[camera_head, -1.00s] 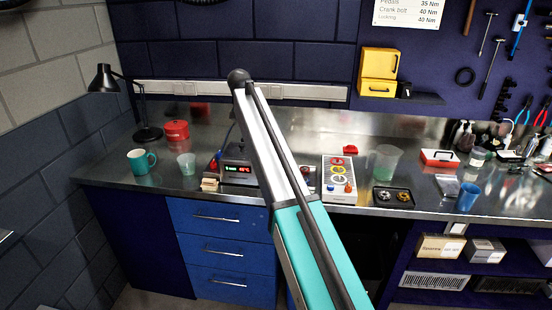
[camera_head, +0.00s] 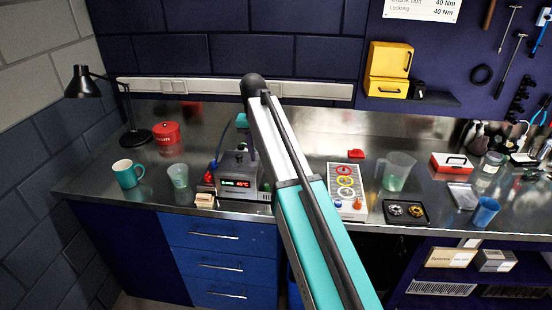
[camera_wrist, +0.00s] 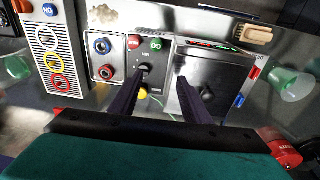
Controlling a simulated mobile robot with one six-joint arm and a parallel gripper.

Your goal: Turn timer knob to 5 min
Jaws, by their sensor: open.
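The timer knob (camera_wrist: 145,70) is small and black, on a dark control panel in the wrist view. A red button (camera_wrist: 133,42) and a green button (camera_wrist: 155,43) sit beside it, and a yellow button (camera_wrist: 143,93) on its other side. My gripper (camera_wrist: 158,76) is open; one finger ends close to the knob and the other lies over the steel unit. I cannot tell whether the finger touches the knob, nor read its setting. In the head view the steel unit (camera_head: 237,170) shows a lit display; my arm hides the knob.
A box with coloured rings (camera_head: 345,190) stands right of the steel unit. A clear cup (camera_head: 179,176), a teal mug (camera_head: 128,174) and a red tin (camera_head: 167,138) stand to its left. A small brush (camera_head: 204,200) lies at the bench's front edge.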

